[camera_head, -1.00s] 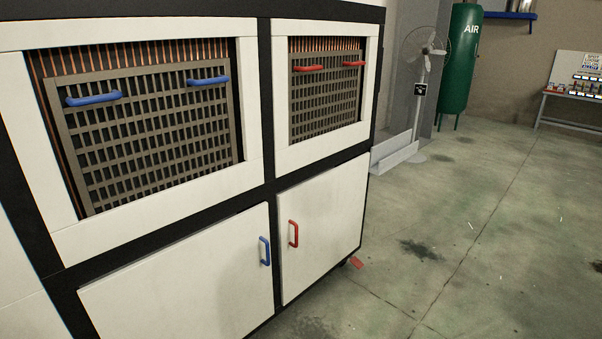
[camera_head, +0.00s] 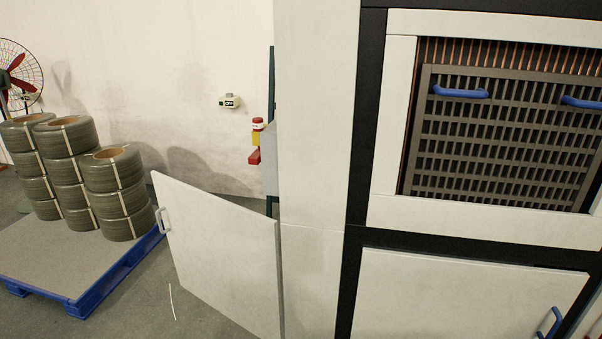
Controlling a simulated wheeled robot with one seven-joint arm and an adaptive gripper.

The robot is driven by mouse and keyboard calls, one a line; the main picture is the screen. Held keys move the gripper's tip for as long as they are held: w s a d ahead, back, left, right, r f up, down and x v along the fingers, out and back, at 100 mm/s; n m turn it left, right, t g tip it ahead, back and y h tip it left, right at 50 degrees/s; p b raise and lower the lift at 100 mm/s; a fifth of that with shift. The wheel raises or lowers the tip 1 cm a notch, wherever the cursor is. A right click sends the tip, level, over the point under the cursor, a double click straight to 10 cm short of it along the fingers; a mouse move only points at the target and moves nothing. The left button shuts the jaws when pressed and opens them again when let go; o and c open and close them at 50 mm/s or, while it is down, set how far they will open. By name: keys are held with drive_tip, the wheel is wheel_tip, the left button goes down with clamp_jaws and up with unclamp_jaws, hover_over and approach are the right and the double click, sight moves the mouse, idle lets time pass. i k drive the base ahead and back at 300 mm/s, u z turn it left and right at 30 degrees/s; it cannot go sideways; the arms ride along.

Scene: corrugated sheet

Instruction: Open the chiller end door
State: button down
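The chiller cabinet fills the right half of the view. Its black frame (camera_head: 362,130) holds white panels. At its left end a low white door (camera_head: 222,255) stands swung out from the cabinet, with a pale grey handle (camera_head: 162,220) near its free left edge. I take this to be the end door, though I see no label on it. It is hinged at its right edge, next to the white corner panel (camera_head: 312,130). The opening behind it is hidden. My gripper is not in view.
A blue pallet (camera_head: 88,298) with stacked brown coils (camera_head: 118,195) stands left of the door, close to its handle edge. A red-bladed fan (camera_head: 15,82) is at the far left. The front door (camera_head: 450,300) with a blue handle (camera_head: 550,322) is at lower right.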

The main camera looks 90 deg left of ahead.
sight(224, 253)
drive_tip(key=u, duration=3.95)
drive_tip(key=i, duration=0.8)
